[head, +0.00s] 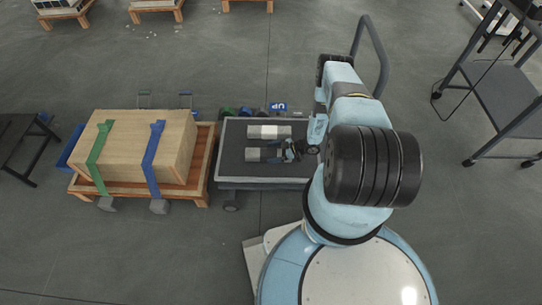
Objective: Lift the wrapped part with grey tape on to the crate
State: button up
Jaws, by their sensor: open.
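Two pale wrapped parts lie on the dark top of a cart (232,170) in the middle of the head view. The far part (269,131) lies in full view, pale with greyish bands. The near part (262,154) lies just in front of it, its right end hidden by my gripper. The tape colours are too small to tell apart surely. My gripper (287,151) is open at the right end of the near part; I cannot tell whether it touches it. The wooden crate (125,158) stands left of the cart, with a green and a blue strap over it.
The crate rests on a wooden pallet (199,187), with a narrow gap to the cart. Small coloured items and a blue sign (277,107) sit at the cart's far edge. A black table (18,135) stands far left, a dark shelf trolley (497,95) at right.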

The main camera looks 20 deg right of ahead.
jog(key=c, duration=1.5)
